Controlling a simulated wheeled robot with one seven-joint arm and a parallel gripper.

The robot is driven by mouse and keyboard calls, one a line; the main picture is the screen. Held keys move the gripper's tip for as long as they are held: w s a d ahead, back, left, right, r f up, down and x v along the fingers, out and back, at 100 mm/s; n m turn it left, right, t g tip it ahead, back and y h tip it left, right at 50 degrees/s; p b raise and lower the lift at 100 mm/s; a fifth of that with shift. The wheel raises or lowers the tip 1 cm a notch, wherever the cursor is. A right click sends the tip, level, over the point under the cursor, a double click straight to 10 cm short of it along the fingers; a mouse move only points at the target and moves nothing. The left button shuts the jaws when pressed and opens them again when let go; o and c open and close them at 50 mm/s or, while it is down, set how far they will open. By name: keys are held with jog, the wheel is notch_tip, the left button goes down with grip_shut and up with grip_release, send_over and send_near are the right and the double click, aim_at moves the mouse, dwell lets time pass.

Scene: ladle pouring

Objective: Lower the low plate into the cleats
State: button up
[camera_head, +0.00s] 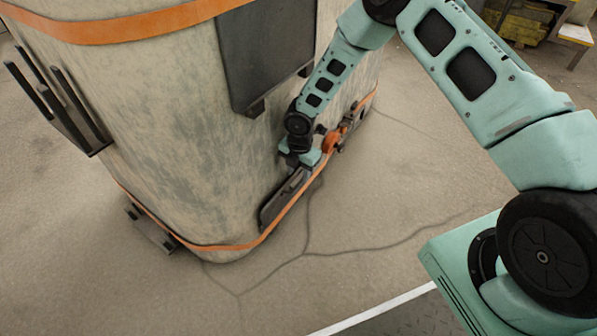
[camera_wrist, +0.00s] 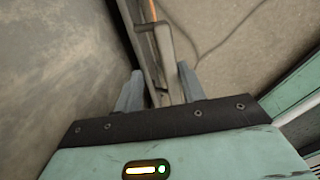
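The low plate (camera_head: 276,207) is a dark, narrow plate low on the side of the big grey vessel (camera_head: 170,120), just above the orange band at its foot. My gripper (camera_head: 299,158) is at the plate's upper far end. In the wrist view a grey bar of the plate (camera_wrist: 169,55) runs between the two fingers of my gripper (camera_wrist: 160,85), and they appear shut on it. The cleats under this plate cannot be made out. I cannot tell whether its lower edge is seated.
A larger dark plate (camera_head: 262,50) hangs higher on the vessel. Dark upright bars (camera_head: 62,108) stick out at its left, with a low bracket (camera_head: 150,232) below. An orange fitting (camera_head: 334,138) sits beyond my gripper. The cracked floor (camera_head: 370,210) at right is clear.

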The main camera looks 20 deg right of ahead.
notch_tip(320, 180, up, 17)
jog(key=p, duration=0.7)
jog(key=shift+s+d+f, duration=0.15)
jog(key=shift+s+d, duration=0.05)
